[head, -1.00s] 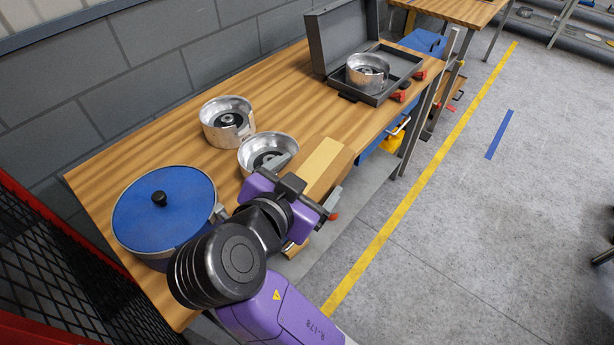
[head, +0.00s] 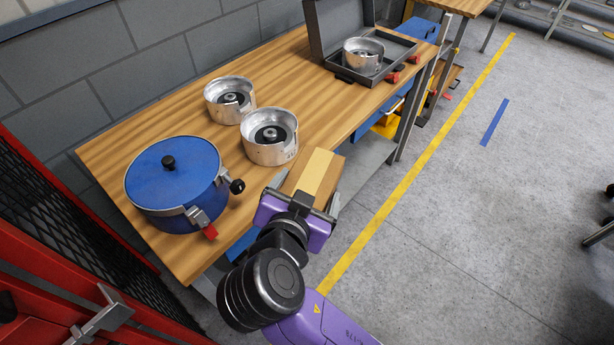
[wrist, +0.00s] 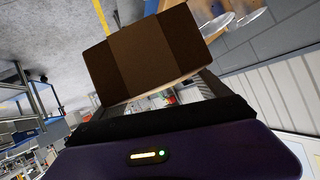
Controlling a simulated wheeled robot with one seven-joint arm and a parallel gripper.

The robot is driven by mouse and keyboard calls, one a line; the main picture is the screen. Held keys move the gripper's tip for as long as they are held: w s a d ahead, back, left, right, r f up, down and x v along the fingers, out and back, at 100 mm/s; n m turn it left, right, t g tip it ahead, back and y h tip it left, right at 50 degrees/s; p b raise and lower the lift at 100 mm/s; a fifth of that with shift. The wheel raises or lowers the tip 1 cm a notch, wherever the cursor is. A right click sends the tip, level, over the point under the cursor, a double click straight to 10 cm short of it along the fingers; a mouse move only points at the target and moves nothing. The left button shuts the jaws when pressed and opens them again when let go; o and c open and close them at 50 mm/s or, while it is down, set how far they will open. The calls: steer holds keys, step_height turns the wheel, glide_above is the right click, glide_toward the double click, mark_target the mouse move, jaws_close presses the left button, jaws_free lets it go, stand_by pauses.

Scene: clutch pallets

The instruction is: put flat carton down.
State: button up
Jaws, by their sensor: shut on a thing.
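The flat carton (head: 316,172) is a brown box with a paler band along its top, at the front edge of the wooden workbench in the head view. My gripper (head: 306,197) is shut on it, with a finger on either side. In the head view the carton overlaps the bench's front edge. I cannot tell whether it touches the bench or is held above it.
A blue-lidded pot (head: 175,185) stands at the bench's left end. Two metal drums (head: 270,150) (head: 228,103) stand behind the carton. A dark open case (head: 375,75) holding another drum sits at the far end. Bare wooden top (head: 320,105) lies between the drums and case.

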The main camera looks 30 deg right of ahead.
steer(key=f+n+t+y, duration=0.1)
steer(key=f+n+y, duration=0.2)
steer(key=f, duration=0.4)
steer(key=f+n+t+y, duration=0.1)
steer(key=f+n+y, duration=0.2)
steer(key=f, duration=0.4)
steer(key=f+n+t+y, duration=0.1)
steer(key=f+n+y, duration=0.2)
steer(key=f, duration=0.4)
steer(key=shift+s+f+t, duration=0.4)
